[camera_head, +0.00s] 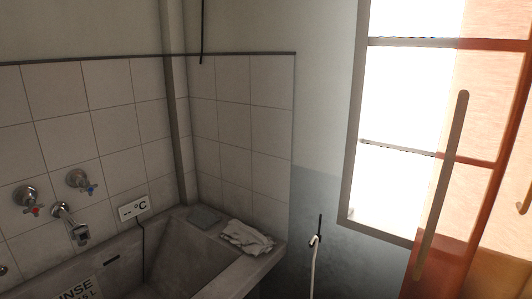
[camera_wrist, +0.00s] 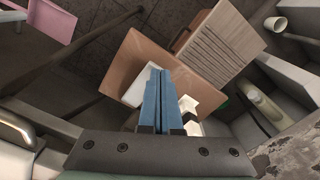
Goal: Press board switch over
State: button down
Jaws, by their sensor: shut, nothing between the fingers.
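My gripper (camera_wrist: 157,70) shows in the wrist view with its two blue fingers side by side and shut, nothing between them. I cannot make out a board switch in either view. In the wrist view a brown board-like surface (camera_wrist: 126,62) lies behind the fingers. White blocky things show on both sides of the fingers, one at the left (camera_wrist: 136,91) and one at the right (camera_wrist: 188,104); the fingers partly hide them. Whether the fingers touch anything there I cannot tell. My gripper is not in the head view.
The wrist view shows a slatted box (camera_wrist: 222,42), a pink object (camera_wrist: 52,22), a cup (camera_wrist: 276,24) and dark floor.

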jog(key=shift+f+b, duration=1.25)
jog(key=shift+f, duration=0.65)
dwell(0.4)
jog(key=shift+r, duration=0.2)
notch_tip(320, 180, up, 8)
jog(key=p, duration=0.9)
jog(key=shift+f, duration=0.15)
